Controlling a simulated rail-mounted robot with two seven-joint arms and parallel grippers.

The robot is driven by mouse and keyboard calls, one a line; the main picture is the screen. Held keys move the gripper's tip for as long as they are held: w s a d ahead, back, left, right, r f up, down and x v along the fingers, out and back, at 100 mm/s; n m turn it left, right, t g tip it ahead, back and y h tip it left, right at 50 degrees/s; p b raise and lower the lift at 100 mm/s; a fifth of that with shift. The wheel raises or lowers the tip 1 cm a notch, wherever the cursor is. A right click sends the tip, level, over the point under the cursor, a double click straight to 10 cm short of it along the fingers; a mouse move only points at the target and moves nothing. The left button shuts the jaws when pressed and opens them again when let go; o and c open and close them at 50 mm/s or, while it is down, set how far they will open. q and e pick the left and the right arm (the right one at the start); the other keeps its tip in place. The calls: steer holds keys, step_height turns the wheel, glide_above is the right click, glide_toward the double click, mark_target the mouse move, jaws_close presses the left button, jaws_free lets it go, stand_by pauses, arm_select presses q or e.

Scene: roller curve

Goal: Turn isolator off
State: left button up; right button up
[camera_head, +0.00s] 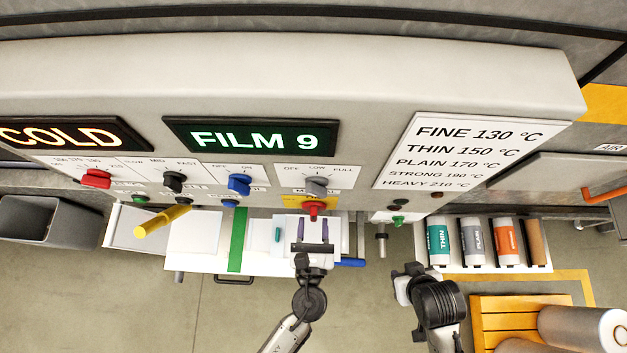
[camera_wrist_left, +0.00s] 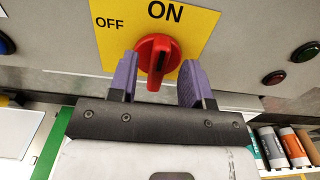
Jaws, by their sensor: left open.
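The isolator is a red rotary knob (camera_wrist_left: 154,58) on a yellow plate (camera_wrist_left: 203,22) marked OFF at left and ON at top. Its grip stands close to upright, toward ON. In the head view the red knob (camera_head: 313,209) sits low on the machine front. My left gripper (camera_head: 313,232) is open just in front of it. In the left wrist view its two purple fingers (camera_wrist_left: 158,80) stand on either side of the knob, with visible gaps. My right gripper (camera_head: 401,287) is lower right, away from the knob; its jaws are not clear.
Red (camera_head: 96,179), black (camera_head: 174,181), blue (camera_head: 239,183) and grey (camera_head: 317,186) selector knobs line the panel above. A yellow cylinder (camera_head: 162,221) juts out at left. Coloured rolls (camera_head: 472,242) stand in a rack at right. A grey bin (camera_head: 45,220) is far left.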

arm_select(q)
steer(key=shift+w, duration=0.9)
jaws_close()
